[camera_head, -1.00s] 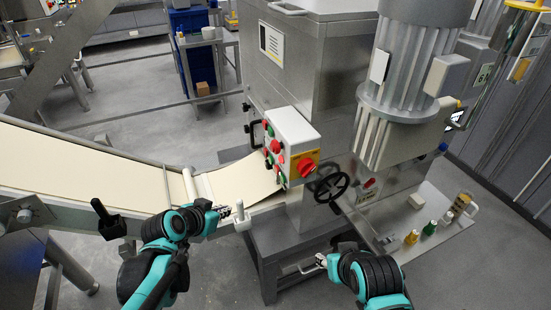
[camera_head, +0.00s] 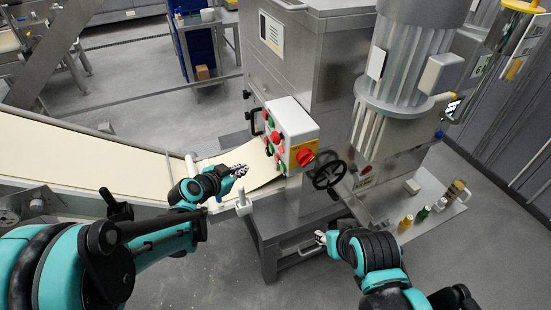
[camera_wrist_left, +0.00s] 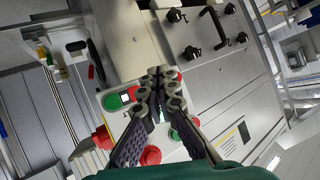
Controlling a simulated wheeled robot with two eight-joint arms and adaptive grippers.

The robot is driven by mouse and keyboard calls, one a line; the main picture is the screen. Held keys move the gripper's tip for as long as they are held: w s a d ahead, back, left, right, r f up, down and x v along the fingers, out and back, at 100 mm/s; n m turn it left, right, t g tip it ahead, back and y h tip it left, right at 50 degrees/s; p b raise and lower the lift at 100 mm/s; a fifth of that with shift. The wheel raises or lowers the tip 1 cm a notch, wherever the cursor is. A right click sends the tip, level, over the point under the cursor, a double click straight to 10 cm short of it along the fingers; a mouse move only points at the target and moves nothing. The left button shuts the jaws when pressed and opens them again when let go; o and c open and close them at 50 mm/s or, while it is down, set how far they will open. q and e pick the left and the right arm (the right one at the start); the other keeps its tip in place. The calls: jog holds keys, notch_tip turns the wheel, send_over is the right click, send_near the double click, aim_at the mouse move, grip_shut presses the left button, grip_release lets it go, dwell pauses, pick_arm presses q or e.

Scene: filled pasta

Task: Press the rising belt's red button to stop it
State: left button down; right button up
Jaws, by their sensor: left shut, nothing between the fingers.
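A white control box (camera_head: 292,122) on the machine's side carries red and green buttons and a red knob on a yellow plate (camera_head: 305,157). A red button (camera_head: 276,138) sits on its left face; which button belongs to the belt I cannot tell. In the left wrist view, a red button (camera_wrist_left: 150,155) and a green one (camera_wrist_left: 173,134) show partly behind the fingers. The cream belt (camera_head: 90,158) slopes at the left. My left gripper (camera_head: 240,171) is shut and empty, over the belt's end, left of and below the box. My right gripper (camera_head: 320,238) is low, near the stand; its fingers are too small to judge.
A black handwheel (camera_head: 329,175) stands just right of the box. A white upright post (camera_head: 243,203) is close below my left gripper. A side shelf (camera_head: 430,210) at the right holds small bottles. The space between my left gripper and the box looks clear.

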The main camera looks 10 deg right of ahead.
aim_at(277, 158)
pick_arm(q)
jog(key=w+d, duration=0.2)
jog(key=d, duration=0.5)
jog(key=shift+w+d, duration=0.2)
jog(key=shift+d, duration=0.1)
dwell(1.2)
jog(key=shift+w+d, duration=0.1)
jog(key=shift+d, duration=0.25)
jog(key=shift+w+d, duration=0.15)
jog(key=shift+d, duration=0.25)
dwell(0.6)
jog(key=shift+s+a, duration=0.25)
jog(key=shift+a, duration=0.55)
